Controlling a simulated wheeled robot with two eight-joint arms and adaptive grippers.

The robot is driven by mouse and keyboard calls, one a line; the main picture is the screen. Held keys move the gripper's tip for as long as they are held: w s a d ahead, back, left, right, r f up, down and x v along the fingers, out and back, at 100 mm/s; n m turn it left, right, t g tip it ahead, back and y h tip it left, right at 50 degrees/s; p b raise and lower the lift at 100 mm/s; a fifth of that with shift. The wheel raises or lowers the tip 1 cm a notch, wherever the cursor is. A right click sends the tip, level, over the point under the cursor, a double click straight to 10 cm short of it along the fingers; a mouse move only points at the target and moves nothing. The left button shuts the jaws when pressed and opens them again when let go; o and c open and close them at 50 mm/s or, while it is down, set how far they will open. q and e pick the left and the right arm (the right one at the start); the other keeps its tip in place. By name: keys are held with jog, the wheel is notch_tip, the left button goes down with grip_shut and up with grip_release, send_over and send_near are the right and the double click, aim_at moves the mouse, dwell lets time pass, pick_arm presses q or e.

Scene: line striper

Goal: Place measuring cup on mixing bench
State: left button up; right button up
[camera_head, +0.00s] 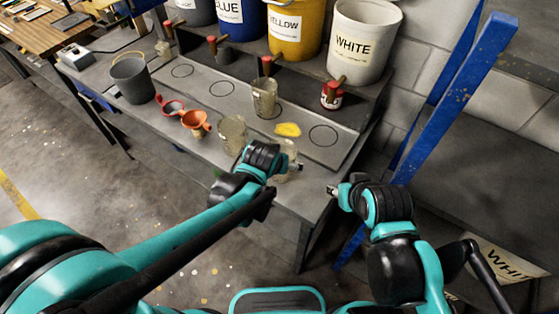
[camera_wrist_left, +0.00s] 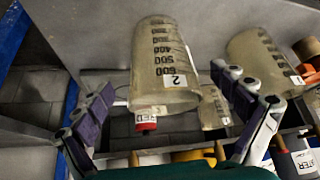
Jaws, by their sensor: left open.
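A clear, stained measuring cup with black numerals and a "2" label (camera_wrist_left: 165,65) sits between the spread fingers of my left gripper (camera_wrist_left: 163,78). In the head view this cup (camera_head: 286,173) is partly hidden behind the left gripper (camera_head: 290,168), near the front edge of the grey bench (camera_head: 190,100). The left gripper is open; finger contact with the cup does not show. A second similar cup (camera_head: 232,133) stands to its left, and a third (camera_head: 264,98) stands farther back below a tap. My right gripper (camera_head: 333,191) is off the bench's right end; its finger opening is unclear.
Labelled paint buckets, including white (camera_head: 361,45) and yellow (camera_head: 291,30), stand on the raised shelf. A blue post (camera_head: 455,90) rises at right.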

pick_arm(q)
jog(key=s+a+r+n+y, duration=0.1)
jog(key=s+a+r, duration=0.3)
jog(key=a, duration=0.6)
jog(key=s+a+r+n, duration=0.2)
jog(key=s+a+r, duration=0.2)
jog(key=s+a, duration=0.5)
jog(key=shift+a+r+t+y+p, duration=0.15)
jog(key=shift+a+t+y+p, duration=0.2)
jog(key=shift+t+y+p, duration=0.1)
notch_tip(320, 180, down, 6)
jog(key=b, duration=0.6)
